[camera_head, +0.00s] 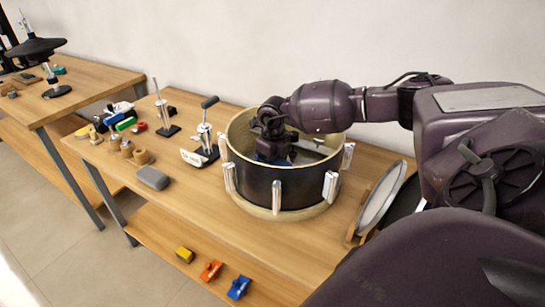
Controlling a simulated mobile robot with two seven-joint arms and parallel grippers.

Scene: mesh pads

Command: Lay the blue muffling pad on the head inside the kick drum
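The drum (250,190) stands open at the top on the wooden table, with a dark shell, a pale rim and silver lugs. My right arm comes in from the right, and my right gripper (277,150) reaches down inside the drum. A dark blue patch, apparently the blue pad (268,159), shows low in the drum under the gripper. Most of it is hidden by the gripper and the drum wall. I cannot tell whether the fingers are on it or whether it touches the head. The drum's inside bottom is largely hidden. My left gripper is not in view.
A round drumhead (381,197) leans in a wooden stand right of the drum. A grey block (153,178), a metal pedal (205,135) and several small parts lie to the left. Yellow, orange and blue (239,287) pieces lie on the lower shelf.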

